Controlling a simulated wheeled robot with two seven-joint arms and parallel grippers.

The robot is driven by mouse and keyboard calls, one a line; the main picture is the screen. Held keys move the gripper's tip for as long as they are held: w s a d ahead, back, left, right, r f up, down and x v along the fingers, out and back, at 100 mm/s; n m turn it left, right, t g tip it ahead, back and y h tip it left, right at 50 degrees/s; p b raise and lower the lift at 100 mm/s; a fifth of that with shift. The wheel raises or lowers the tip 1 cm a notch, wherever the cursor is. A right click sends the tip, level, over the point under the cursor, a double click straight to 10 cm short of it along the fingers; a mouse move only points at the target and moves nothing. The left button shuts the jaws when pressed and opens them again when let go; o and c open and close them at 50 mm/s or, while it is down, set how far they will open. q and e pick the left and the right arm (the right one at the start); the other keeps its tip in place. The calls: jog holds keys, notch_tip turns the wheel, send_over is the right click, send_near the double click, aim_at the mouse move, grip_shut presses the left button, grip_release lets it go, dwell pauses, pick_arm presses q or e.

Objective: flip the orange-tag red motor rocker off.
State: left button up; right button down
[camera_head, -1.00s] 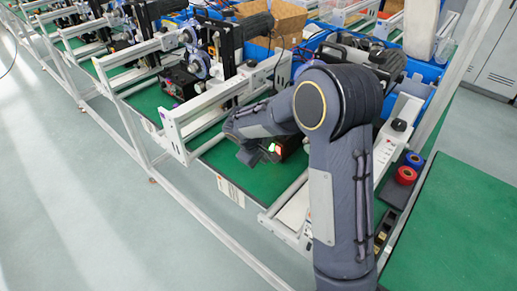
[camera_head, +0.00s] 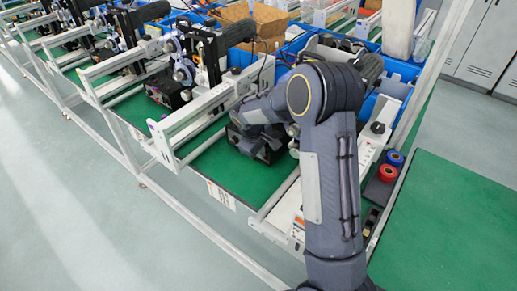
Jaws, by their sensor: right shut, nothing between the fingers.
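My right arm comes in from the lower right. Its gripper (camera_head: 247,147) is shut and empty, at the front of a black motor box (camera_head: 268,154) on the green bench top. The arm and gripper cover part of this box. The red rocker and its orange tag cannot be made out now; they are hidden or too small to tell. I cannot tell whether the fingertips touch the box. My left gripper is not in view.
Another black box (camera_head: 167,92) stands farther along the row. White rails (camera_head: 200,117) and frame bars run beside the boxes. A red tape roll (camera_head: 387,174) and a blue one (camera_head: 395,158) lie at right. The green mat (camera_head: 450,220) at right is bare.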

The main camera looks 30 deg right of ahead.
jog(key=shift+r, duration=0.15)
jog(key=shift+r+p, duration=0.4)
jog(key=shift+r, duration=0.2)
